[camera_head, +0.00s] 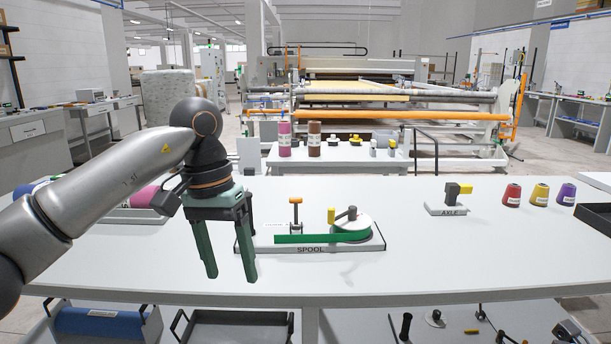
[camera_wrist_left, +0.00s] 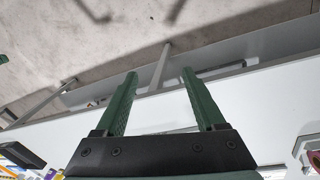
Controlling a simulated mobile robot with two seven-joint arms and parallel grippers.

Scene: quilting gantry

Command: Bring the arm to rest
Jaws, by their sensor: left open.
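My left arm (camera_head: 110,185) reaches in from the left in the head view, over the white table. My left gripper (camera_head: 230,278) points down with its two green fingers apart and nothing between them. It hangs above the table, left of the grey SPOOL board (camera_head: 310,250). In the left wrist view the fingers (camera_wrist_left: 158,75) are spread, with the table edge and concrete floor beyond them. My right gripper does not show.
The AXLE block (camera_head: 447,210) and coloured cones (camera_head: 539,194) stand at the right. Pink rolls (camera_head: 145,197) lie left. The table front (camera_head: 430,265) is clear.

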